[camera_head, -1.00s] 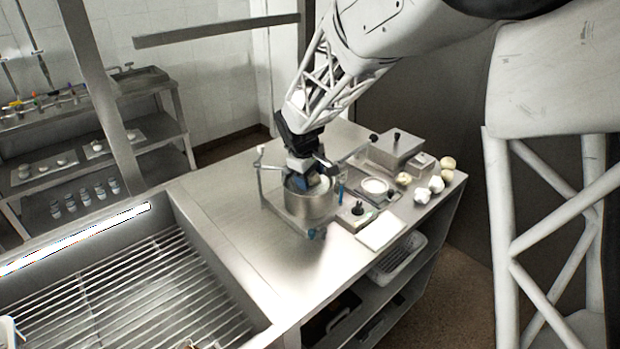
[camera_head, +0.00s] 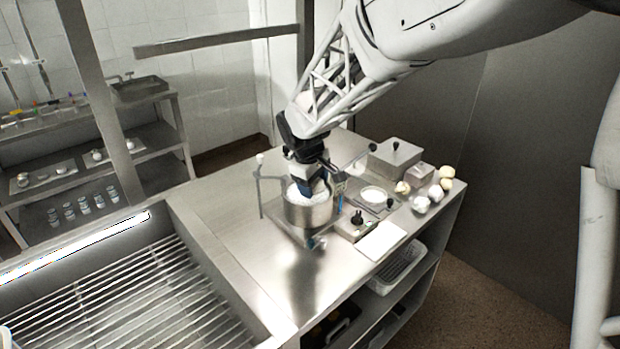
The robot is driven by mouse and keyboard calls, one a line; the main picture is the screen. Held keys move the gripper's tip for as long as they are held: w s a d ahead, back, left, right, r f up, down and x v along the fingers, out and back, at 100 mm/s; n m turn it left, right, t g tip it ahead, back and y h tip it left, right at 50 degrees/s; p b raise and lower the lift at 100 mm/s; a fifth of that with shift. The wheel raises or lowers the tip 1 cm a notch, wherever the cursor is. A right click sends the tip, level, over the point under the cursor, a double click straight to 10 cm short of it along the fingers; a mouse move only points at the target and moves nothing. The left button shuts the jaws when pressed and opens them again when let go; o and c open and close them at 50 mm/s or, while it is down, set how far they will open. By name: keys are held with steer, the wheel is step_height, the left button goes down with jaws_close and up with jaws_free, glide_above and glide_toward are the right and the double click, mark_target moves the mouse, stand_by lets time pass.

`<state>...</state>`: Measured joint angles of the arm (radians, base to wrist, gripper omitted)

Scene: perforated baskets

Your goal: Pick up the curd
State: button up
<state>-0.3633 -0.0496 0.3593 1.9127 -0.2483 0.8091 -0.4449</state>
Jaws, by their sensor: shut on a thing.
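A round metal pot (camera_head: 308,214) stands on a stand near the middle of the steel table. White curd (camera_head: 295,195) shows inside its rim.
Upright rods (camera_head: 260,190) stand beside the pot. The table left of the pot is clear, beside a slatted basin (camera_head: 150,290).

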steer(key=s+d+r, duration=0.1)
steer(key=s+d, duration=0.2)
steer(key=s, duration=0.7)
steer(key=shift+s+d, duration=0.2)
steer(key=shift+s, duration=0.2)
steer(key=shift+d, duration=0.1)
steer(key=m+h, duration=0.1)
steer(key=m, duration=0.5)
glide_above(383, 238)
steer(key=shift+f, duration=2)
steer(key=shift+s+a+g, duration=0.25)
steer(key=shift+a+g, duration=0.05)
steer(key=shift+g, duration=0.1)
steer(key=shift+f, duration=0.2)
steer(key=shift+s+a+f+x, duration=0.15)
steer(key=shift+a+x, duration=0.15)
steer(key=shift+x, duration=1.05)
steer(key=shift+s+a+x, duration=0.15)
steer(key=shift+a+x, duration=0.1)
steer(key=shift+x, duration=1.1)
steer(key=shift+s+a+f+x, duration=0.1)
steer(key=shift+a+x, duration=0.2)
steer(key=shift+x, duration=1.1)
steer(key=shift+f, duration=0.55)
